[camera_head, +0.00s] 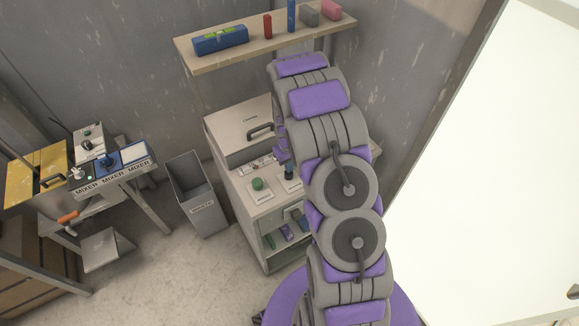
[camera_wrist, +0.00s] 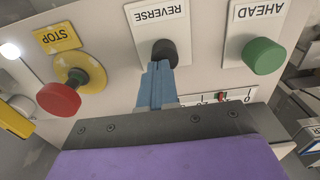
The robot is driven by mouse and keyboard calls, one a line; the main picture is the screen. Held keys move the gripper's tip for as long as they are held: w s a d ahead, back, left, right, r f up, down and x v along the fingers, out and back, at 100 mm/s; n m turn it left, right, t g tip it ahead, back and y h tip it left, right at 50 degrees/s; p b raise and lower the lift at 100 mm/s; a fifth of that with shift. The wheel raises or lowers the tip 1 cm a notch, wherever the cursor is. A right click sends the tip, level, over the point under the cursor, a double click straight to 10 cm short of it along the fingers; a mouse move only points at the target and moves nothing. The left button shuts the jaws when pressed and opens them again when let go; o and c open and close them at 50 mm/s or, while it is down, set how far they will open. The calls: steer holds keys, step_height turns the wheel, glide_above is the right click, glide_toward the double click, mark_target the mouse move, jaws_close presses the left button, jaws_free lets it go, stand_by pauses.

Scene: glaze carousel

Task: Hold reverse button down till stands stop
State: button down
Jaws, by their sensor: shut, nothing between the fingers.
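The black reverse button (camera_wrist: 164,52) sits on a pale panel in the wrist view, beside its upside-down REVERSE label (camera_wrist: 158,14). My gripper (camera_wrist: 158,68) is shut and empty, its blue fingers side by side. The fingertips overlap the button's lower edge in the picture and look to be at it. I cannot tell whether it is pressed in. In the head view my arm covers much of the area around my gripper. I cannot make out the carousel's stands in either view.
A green AHEAD button (camera_wrist: 263,56) is right of the reverse button, and a red STOP button (camera_wrist: 60,97) is left. A scale with a red pointer (camera_wrist: 222,97) lies close by. The head view shows a grey bin (camera_head: 198,195), a mixer bench (camera_head: 112,170) and a shelf (camera_head: 262,38).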

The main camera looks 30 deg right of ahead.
steer(key=shift+s+a+f+g, duration=0.25)
steer(key=shift+s+f+g, duration=0.05)
steer(key=shift+s+f, duration=0.7)
steer(key=shift+w+r+p, duration=0.3)
steer(key=shift+r, duration=0.2)
step_height(320, 180, up, 15)
steer(key=w+d+p, duration=0.1)
steer(key=p, duration=0.2)
steer(key=shift+w, duration=0.2)
steer(key=shift+f, duration=0.1)
